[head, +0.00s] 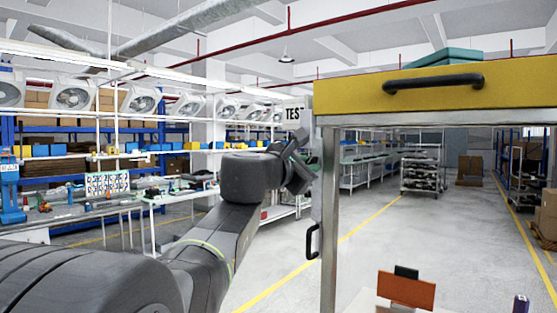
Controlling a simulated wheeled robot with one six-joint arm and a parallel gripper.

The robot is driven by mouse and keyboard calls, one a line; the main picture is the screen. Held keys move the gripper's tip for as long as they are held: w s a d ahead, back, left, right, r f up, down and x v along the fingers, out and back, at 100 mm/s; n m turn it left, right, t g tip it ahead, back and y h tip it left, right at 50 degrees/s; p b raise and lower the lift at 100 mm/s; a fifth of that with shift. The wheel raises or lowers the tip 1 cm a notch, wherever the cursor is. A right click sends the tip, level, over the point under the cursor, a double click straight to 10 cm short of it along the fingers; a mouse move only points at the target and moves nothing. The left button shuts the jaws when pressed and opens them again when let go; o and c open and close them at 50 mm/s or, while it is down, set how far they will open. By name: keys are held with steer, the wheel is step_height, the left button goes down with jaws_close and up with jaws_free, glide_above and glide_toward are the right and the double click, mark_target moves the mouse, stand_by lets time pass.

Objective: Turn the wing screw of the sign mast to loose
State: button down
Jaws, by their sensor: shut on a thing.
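My arm reaches up from the lower left, and my gripper (304,172) is just below the sign, close to the frame's left post. It is shut at the sign mast, on the wing screw. The wing screw itself is hidden by the gripper, so its angle cannot be told. Most of the mast is hidden too.
A yellow drawer front (420,92) with a black handle tops a metal frame (329,220) right beside my gripper. A black handle (312,241) sticks out at the post. An orange board (406,290) stands at the bottom right. A rack cart (423,172) stands farther back on open floor.

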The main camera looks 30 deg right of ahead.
steer(key=n+p, duration=0.2)
steer(key=n, duration=0.2)
steer(key=shift+f+n+p, duration=0.15)
steer(key=shift+n+p, duration=0.55)
steer(key=shift+n, duration=1)
steer(key=c, duration=1.4)
jaws_free()
steer(key=shift+c, duration=0.2)
steer(key=shift+s, duration=0.1)
steer(key=v, duration=1.3)
steer(key=shift+s+a+b, duration=0.2)
steer(key=shift+a+b, duration=0.1)
steer(key=shift+b, duration=0.15)
